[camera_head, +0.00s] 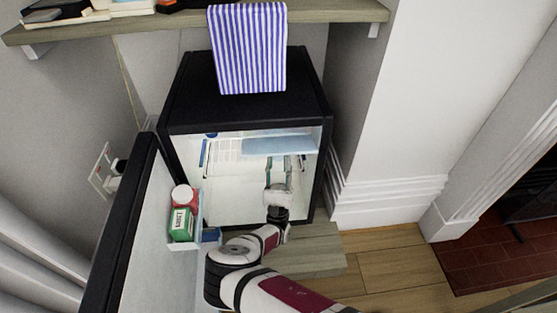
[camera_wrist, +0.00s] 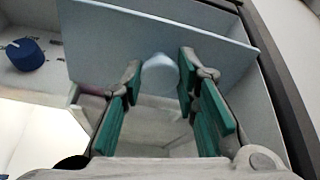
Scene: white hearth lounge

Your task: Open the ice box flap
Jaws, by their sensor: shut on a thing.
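The small black fridge (camera_head: 250,110) stands with its door (camera_head: 125,225) swung open to the left. The pale blue ice box flap (camera_head: 280,146) is high inside it; in the wrist view the flap (camera_wrist: 110,45) is a flat panel with a rounded pale knob (camera_wrist: 160,75). My gripper (camera_head: 280,160) reaches into the fridge from the front. In the wrist view its green-padded fingers (camera_wrist: 162,75) are shut on the knob, one on each side. How far the flap is tilted is hard to tell.
A blue dial (camera_wrist: 25,54) sits left of the flap. The door shelf holds a green carton (camera_head: 181,224) and a red jar with a white lid (camera_head: 183,195). A striped cloth (camera_head: 248,50) hangs over the fridge top from a wooden shelf (camera_head: 330,10). A white wall (camera_head: 390,110) stands right.

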